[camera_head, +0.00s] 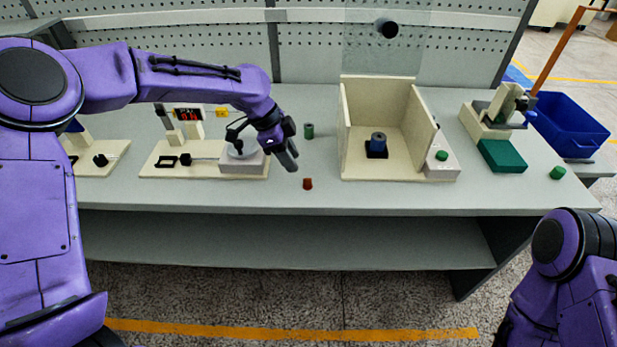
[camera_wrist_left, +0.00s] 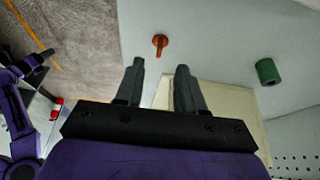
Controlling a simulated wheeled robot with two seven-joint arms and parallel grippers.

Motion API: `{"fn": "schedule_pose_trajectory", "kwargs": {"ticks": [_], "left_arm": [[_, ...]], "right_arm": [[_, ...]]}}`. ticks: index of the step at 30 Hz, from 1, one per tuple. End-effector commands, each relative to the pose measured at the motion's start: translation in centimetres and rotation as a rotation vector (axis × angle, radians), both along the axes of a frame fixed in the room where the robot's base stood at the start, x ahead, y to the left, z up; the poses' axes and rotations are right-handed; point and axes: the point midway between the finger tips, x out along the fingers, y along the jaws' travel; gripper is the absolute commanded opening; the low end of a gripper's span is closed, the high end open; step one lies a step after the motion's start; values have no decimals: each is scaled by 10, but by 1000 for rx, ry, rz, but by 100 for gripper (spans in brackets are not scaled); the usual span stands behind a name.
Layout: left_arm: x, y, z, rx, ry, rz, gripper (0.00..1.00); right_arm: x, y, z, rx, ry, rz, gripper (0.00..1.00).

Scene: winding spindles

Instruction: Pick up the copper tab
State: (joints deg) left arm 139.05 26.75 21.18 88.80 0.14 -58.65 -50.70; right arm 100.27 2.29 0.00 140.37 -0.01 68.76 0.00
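The copper tab (camera_head: 307,184) is a small reddish-brown piece on the grey bench near its front edge. In the left wrist view the copper tab (camera_wrist_left: 160,42) shows as an orange disc with a short stem, just beyond the fingertips. My left gripper (camera_head: 291,160) is above the bench, a little up and left of the tab in the head view. In the wrist view my left gripper (camera_wrist_left: 160,68) has its two fingers apart, with nothing between them. My right arm enters at the lower right of the head view, its gripper hidden there. A dark arm end shows small in the wrist view.
A green cylinder (camera_head: 309,131) stands behind the tab. A cream open-fronted box (camera_head: 407,168) with a dark blue spool (camera_head: 378,142) is to the right. A cream fixture base (camera_head: 190,171) is to the left. The bench around the tab is clear.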

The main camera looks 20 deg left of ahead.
Motion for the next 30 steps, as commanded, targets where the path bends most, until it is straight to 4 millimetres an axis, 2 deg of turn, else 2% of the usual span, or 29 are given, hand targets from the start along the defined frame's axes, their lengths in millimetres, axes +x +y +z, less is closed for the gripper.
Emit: {"fn": "schedule_pose_trajectory", "kwargs": {"ticks": [3,7,13,21,22,25,30], "left_arm": [[3,-11,-17,0,2,-5,38],[5,-19,-30,1,4,-8,38],[10,-31,-62,0,2,-5,38],[11,-32,-69,-1,-1,-1,38],[11,-32,-69,-1,-1,-1,32],[11,-32,-69,-1,-1,-1,0],[11,-32,-69,-1,-1,-1,0]], "right_arm": [[0,0,3,0,1,0,43],[0,0,9,1,1,0,43],[0,0,19,0,0,0,43],[0,0,18,0,0,0,43],[0,0,18,0,0,0,43],[0,0,18,0,0,0,43],[0,0,18,0,0,0,43]]}}
